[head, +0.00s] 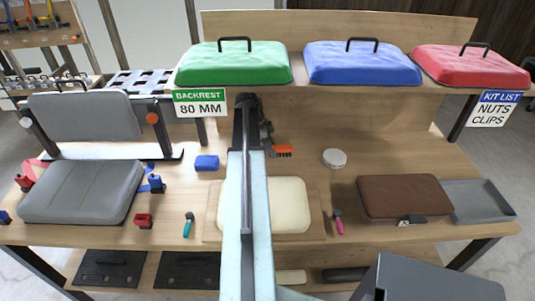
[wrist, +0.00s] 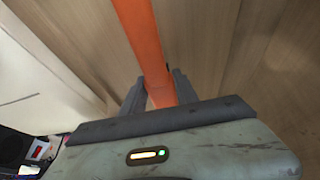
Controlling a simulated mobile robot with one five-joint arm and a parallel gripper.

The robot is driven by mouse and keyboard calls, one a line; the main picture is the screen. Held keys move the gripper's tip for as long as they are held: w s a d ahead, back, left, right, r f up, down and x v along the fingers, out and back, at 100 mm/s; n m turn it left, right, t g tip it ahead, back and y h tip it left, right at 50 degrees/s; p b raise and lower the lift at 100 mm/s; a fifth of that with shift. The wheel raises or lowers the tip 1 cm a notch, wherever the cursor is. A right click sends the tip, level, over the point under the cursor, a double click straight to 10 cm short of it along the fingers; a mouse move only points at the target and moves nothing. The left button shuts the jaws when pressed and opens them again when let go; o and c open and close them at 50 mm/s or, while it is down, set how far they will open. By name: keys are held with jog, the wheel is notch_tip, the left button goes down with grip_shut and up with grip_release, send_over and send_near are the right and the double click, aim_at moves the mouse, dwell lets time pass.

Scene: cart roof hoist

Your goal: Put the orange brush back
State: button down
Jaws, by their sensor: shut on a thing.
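The orange brush (head: 284,150) shows in the head view just right of the end of my arm, over the back middle of the wooden bench. Only a short orange piece with a dark toothed edge shows there. In the wrist view its smooth orange handle (wrist: 142,35) runs up and away from between the fingers. My gripper (wrist: 158,88) is shut on this handle. In the head view my gripper (head: 266,138) is dark and partly hidden by my arm. I cannot tell whether the brush touches the bench.
Green (head: 235,64), blue (head: 362,64) and red (head: 470,67) lidded pads stand on the raised shelf behind. A cream pad (head: 285,205), brown pad (head: 404,196) and grey tray (head: 479,202) lie in front.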

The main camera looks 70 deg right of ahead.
notch_tip(320, 180, down, 4)
jog(key=b, duration=0.2)
jog(key=shift+w+r+b, duration=0.1)
jog(key=shift+r+b, duration=0.1)
jog(key=shift+b, duration=0.15)
jog(key=shift+r, duration=0.2)
jog(key=shift+w+f, duration=0.1)
jog(key=shift+f, duration=0.05)
jog(key=c, duration=0.9)
grip_release()
jog(key=shift+r, duration=0.25)
jog(key=shift+w+a+r+p, duration=0.1)
jog(key=shift+r+p, duration=0.45)
jog(key=shift+p, duration=0.25)
jog(key=w+a, duration=0.1)
jog(key=w, duration=0.2)
jog(key=w+a, duration=0.2)
jog(key=w, duration=0.2)
jog(key=w+a, duration=0.1)
jog(key=w, duration=0.3)
jog(key=shift+w+a+f, duration=0.1)
jog(key=shift+w+a, duration=0.05)
jog(key=shift+a, duration=0.15)
